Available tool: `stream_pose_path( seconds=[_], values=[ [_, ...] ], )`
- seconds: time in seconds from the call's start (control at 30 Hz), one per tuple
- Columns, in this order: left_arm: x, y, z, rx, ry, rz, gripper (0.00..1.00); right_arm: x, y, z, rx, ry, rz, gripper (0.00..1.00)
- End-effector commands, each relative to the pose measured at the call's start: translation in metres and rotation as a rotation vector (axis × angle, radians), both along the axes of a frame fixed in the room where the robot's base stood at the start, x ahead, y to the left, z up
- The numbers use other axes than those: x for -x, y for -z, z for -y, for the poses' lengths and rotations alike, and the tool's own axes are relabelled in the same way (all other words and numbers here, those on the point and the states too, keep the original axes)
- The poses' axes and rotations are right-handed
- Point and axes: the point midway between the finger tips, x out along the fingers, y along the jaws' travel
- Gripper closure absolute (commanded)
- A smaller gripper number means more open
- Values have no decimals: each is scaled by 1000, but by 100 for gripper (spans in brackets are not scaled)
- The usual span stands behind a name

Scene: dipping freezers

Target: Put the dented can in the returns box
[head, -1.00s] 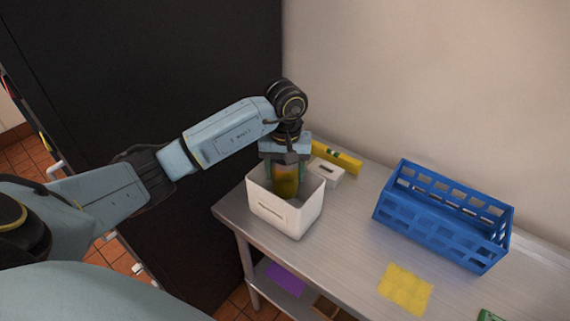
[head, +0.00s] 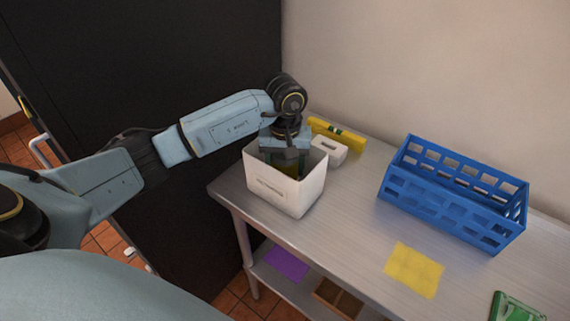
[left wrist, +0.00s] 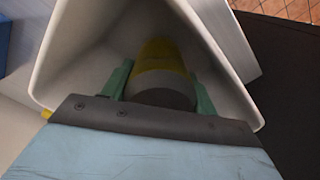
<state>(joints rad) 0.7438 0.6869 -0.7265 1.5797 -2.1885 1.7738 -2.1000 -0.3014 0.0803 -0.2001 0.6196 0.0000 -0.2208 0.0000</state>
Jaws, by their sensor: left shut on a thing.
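The white box (head: 283,193) stands on the left end of the metal table. My left gripper (head: 285,165) reaches straight down into it. In the left wrist view its two green fingers (left wrist: 160,92) are shut on a yellow can (left wrist: 158,58) with a grey end. The can is inside the box's walls; whether it touches the bottom cannot be seen. In the head view the can is mostly hidden by the box's front wall and the gripper. Any dent is not visible. My right gripper is not in view.
A blue crate (head: 415,203) stands on the right of the metal table (head: 345,220). A small white block (head: 330,150) and a yellow level (head: 338,134) lie behind the box. A yellow cloth (head: 414,269) lies in front of the crate. A dark panel stands at the left.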

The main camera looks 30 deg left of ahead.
Motion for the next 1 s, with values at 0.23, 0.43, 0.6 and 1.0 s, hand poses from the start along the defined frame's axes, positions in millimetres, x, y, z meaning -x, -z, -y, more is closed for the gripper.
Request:
stream_pose_path(
  seconds=[0.23,0.43,0.6,1.0],
  values=[
    [0,0,0,0,0,1,73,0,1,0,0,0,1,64],
    [0,4,0,0,0,1,73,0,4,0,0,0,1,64],
    [0,7,0,0,0,1,73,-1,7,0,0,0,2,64],
    [0,8,0,0,0,1,16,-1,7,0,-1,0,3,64]
  ],
)
